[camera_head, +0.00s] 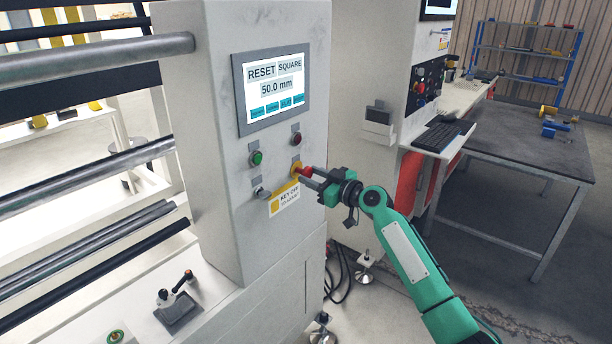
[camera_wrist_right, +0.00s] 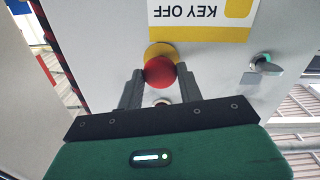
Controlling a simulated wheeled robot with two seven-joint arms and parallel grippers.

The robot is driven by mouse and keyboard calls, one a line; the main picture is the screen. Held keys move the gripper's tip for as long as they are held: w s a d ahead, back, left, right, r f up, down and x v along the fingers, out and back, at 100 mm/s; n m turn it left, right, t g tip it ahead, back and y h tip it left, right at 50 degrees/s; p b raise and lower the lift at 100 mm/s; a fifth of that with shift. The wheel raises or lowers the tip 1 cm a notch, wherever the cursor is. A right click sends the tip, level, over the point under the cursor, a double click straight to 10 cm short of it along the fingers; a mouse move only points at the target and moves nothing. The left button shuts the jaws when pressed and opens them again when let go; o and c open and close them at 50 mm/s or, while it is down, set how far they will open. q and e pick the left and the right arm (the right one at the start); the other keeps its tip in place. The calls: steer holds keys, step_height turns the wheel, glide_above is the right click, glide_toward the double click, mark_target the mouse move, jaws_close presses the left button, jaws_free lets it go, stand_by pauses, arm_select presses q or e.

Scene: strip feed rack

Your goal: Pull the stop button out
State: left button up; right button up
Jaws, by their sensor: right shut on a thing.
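The red stop button (camera_head: 305,172) sits on a yellow base on the front of the grey control cabinet (camera_head: 230,200). My right gripper (camera_head: 307,174) reaches it from the right and is shut on the button. In the right wrist view the red button (camera_wrist_right: 160,71) shows between the two fingers of the gripper (camera_wrist_right: 160,84), with the yellow base (camera_wrist_right: 161,50) behind it. The fingers hide the sides of the button. I cannot tell whether the button is pressed in or out. My left gripper is not in view.
A green button (camera_head: 255,158), a dark red button (camera_head: 296,138) and a key switch (camera_head: 262,193) are close by on the panel. A "KEY OFF" label (camera_head: 284,200) is below. A screen (camera_head: 271,88) above reads 50.0 mm. Metal rollers (camera_head: 95,60) run to the left.

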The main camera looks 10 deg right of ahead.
steer(key=o, duration=0.8)
steer(key=shift+o, duration=0.9)
steer(key=shift+v, duration=1.6)
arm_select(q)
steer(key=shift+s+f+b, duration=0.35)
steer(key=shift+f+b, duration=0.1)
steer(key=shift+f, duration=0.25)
arm_select(e)
steer(key=v, duration=0.3)
